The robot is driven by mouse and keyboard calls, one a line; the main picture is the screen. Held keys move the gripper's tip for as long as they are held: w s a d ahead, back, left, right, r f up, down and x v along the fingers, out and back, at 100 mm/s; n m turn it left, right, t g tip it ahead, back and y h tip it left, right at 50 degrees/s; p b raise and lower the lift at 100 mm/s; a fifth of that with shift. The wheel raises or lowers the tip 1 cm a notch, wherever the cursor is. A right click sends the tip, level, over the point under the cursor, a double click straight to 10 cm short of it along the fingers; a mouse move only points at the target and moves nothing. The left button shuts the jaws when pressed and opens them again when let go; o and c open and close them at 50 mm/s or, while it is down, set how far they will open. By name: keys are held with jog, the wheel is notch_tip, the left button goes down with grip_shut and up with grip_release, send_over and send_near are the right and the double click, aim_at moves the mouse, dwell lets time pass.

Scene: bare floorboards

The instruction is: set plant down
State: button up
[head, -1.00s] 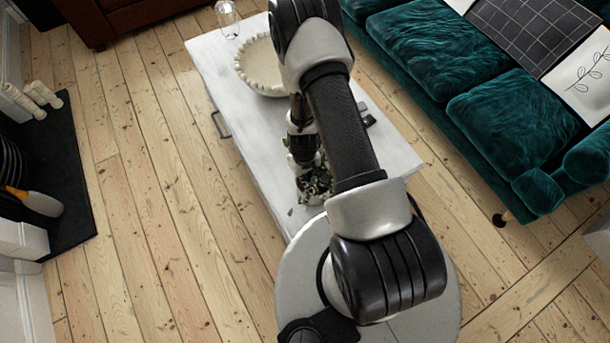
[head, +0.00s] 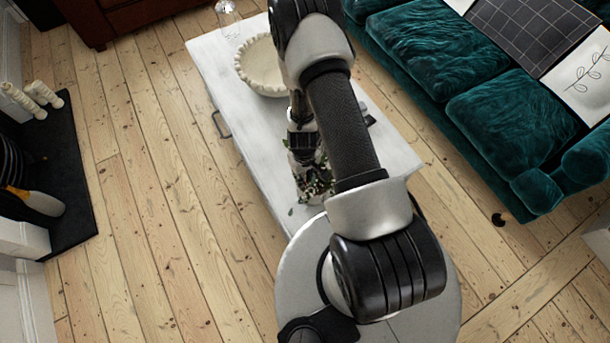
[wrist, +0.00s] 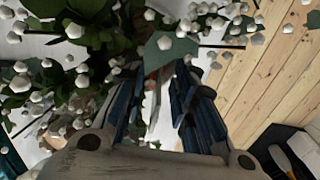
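The plant (head: 316,186), with dark green leaves and small white blossoms, shows below my arm in the head view, over the near end of the white table (head: 235,95). In the wrist view the plant (wrist: 95,45) fills the upper left and spreads across the top, close to the camera. My gripper (wrist: 165,80) has its two blue-dark fingers around part of the plant, with a narrow pale and reddish strip between them. The exact grip is partly hidden by leaves. I cannot tell whether the plant's base touches the table.
A cream fluted bowl (head: 258,72) and a clear glass item (head: 228,18) stand towards the table's far end. A green sofa (head: 470,85) is on the right. A black hearth slab (head: 70,190) is on the left. Bare floorboards lie between.

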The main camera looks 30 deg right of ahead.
jog(key=w+a+r+t+p, duration=0.1)
jog(key=a+r+p, duration=0.1)
jog(key=r, duration=1.1)
jog(key=w+a+r+t+y+p, duration=0.1)
jog(key=w+a+r+p, duration=0.15)
jog(key=r, duration=0.95)
jog(key=w+a+r+p, duration=0.1)
jog(key=r+p, duration=0.1)
jog(key=r, duration=1.1)
jog(key=s+a+r+t, duration=0.1)
jog(key=s+r+t, duration=0.1)
jog(key=s+r, duration=1.6)
jog(key=shift+s+a+r+t+h, duration=0.3)
jog(key=shift+s+r+h, duration=0.1)
jog(key=shift+r, duration=0.15)
jog(key=shift+f+b, duration=0.85)
jog(key=shift+f, duration=0.25)
